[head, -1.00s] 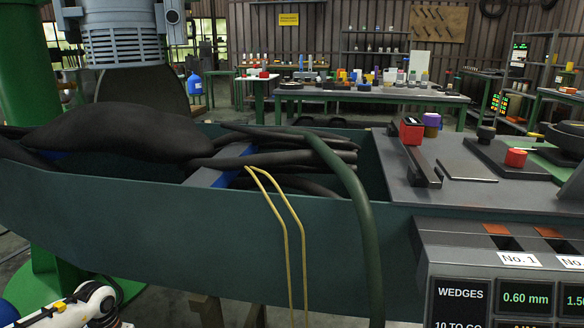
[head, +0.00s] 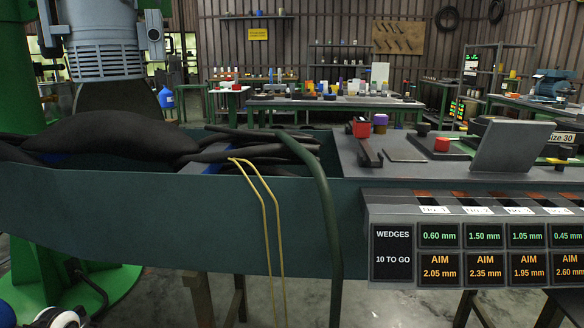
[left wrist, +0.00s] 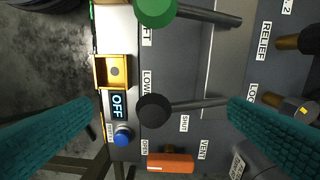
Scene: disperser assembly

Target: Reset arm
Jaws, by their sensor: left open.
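My left gripper (left wrist: 163,106) is open and empty in the left wrist view, its two teal fingers wide apart over a grey control panel (left wrist: 185,60). A lever with a black ball knob (left wrist: 153,110) shows between the fingers; I cannot tell how far below them it lies. A green knob (left wrist: 155,10) is at the top and an orange handle (left wrist: 170,163) at the bottom. A small white part of my left arm (head: 62,318) shows at the lower left of the head view; that gripper is outside it. My right gripper is in neither view.
A teal trough (head: 150,220) holds black hoses, with yellow and green tubes over its front. A wedge display (head: 480,255) reads "10 TO GO". The panel has a blue button (left wrist: 122,136) and an "OFF" sign (left wrist: 117,105). A workbench (head: 320,103) stands behind.

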